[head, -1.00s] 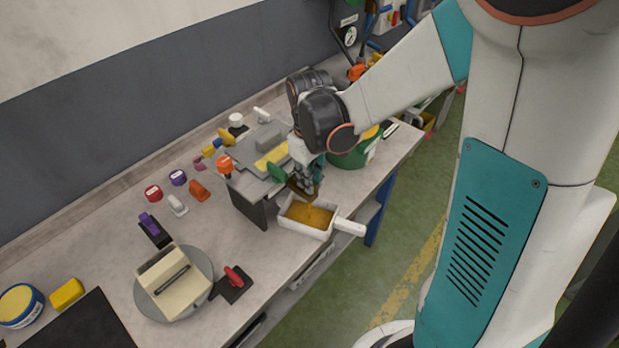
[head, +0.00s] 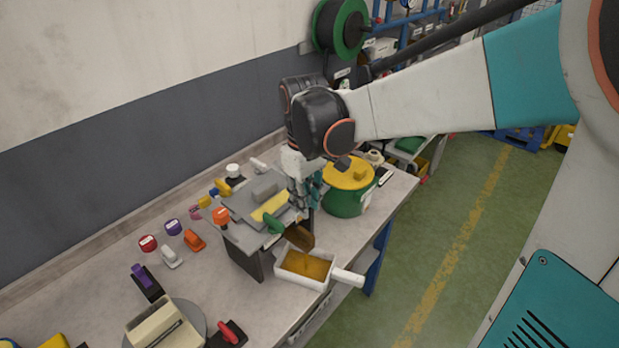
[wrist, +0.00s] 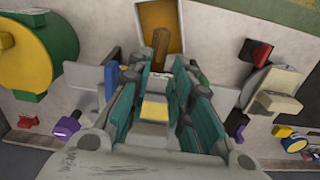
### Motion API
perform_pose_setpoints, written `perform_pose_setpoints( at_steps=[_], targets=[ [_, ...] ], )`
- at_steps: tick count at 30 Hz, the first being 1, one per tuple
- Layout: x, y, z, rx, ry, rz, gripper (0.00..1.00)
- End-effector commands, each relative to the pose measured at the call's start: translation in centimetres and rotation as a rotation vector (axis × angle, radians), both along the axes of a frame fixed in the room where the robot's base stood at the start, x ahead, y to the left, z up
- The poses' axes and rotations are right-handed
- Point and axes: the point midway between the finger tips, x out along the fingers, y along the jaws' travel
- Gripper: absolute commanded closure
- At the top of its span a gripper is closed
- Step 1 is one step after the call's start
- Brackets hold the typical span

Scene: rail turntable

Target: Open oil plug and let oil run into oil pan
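The white oil pan (head: 283,270) holds amber oil (head: 305,266) and has a white handle at its right. A brown stream or piece (head: 300,238) shows above its back edge; the wrist view shows it (wrist: 161,45) in front of the pan (wrist: 182,38). The grey sump-like fixture (head: 243,240) stands behind the pan, with a yellow patch and a green part (head: 275,223) at its front. My gripper (head: 306,203) points down at the fixture's right end, above the brown piece. Its teal fingers look apart with nothing clearly between them. I cannot make out the plug itself.
A green drum with yellow top (head: 345,205) stands close right of my gripper. Red, purple and orange parts (head: 195,240) lie left of the fixture. A round turntable (head: 197,316) with a cream block is at front left. The bench's front right is clear.

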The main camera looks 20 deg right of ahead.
Motion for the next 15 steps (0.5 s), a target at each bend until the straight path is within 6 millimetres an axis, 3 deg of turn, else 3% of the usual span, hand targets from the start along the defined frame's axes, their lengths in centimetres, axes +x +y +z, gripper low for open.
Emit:
perform_pose_setpoints(
  at_steps=[6, 15],
  targets=[
    [-0.3, 0.1, 2.1, 0.0, 0.0, 0.001, 0.8],
    [-0.4, 0.1, 2.4, 0.0, 0.0, 0.002, 0.8]
  ],
)
